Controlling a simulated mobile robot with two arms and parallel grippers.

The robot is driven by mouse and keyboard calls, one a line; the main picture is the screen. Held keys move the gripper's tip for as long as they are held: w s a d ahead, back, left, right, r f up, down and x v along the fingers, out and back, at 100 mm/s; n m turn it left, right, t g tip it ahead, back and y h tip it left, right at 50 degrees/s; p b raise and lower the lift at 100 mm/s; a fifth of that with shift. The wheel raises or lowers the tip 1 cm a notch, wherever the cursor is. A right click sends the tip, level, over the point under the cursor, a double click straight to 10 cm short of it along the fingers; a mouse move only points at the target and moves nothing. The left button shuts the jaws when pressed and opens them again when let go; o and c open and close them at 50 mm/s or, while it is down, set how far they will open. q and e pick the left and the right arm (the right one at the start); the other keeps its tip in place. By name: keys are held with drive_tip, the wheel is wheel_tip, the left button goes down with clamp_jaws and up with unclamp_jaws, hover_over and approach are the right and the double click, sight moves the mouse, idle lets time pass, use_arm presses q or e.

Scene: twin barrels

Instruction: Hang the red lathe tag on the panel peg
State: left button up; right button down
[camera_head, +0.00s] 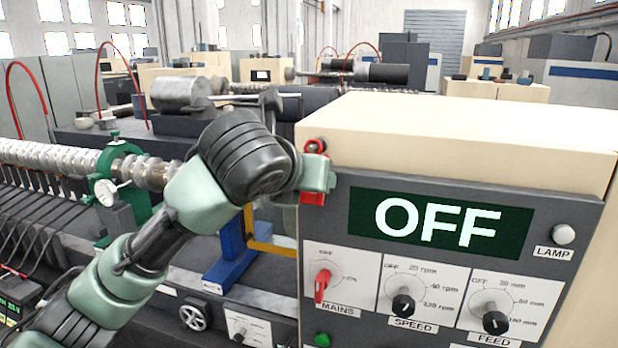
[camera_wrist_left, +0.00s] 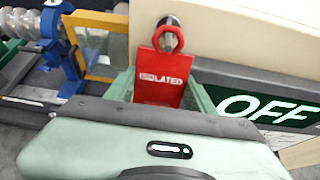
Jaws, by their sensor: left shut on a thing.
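The red tag (camera_wrist_left: 159,85), marked "ISOLATED", is between the fingers of my left gripper (camera_wrist_left: 160,92), which is shut on it. Its red ring (camera_wrist_left: 180,40) is at the top, at the grey peg (camera_wrist_left: 169,22). The peg shows at the ring's opening, but I cannot tell how far the ring is over it. In the head view the gripper (camera_head: 318,178) is at the panel's upper left corner, with the tag's lower end (camera_head: 312,198) showing below it. The grey panel (camera_head: 338,235) has a lit OFF display (camera_head: 438,222). My right gripper is not in view.
The panel carries a red mains knob (camera_head: 322,284), a speed knob (camera_head: 403,305), a feed knob (camera_head: 494,322) and a lamp (camera_head: 564,234). A blue stand (camera_head: 231,262) with a yellow frame is left of the panel, near my arm. Machine parts with a dial gauge (camera_head: 106,192) stand further left.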

use_arm(q)
drive_tip(key=o, duration=1.3)
drive_tip(key=shift+o, duration=0.2)
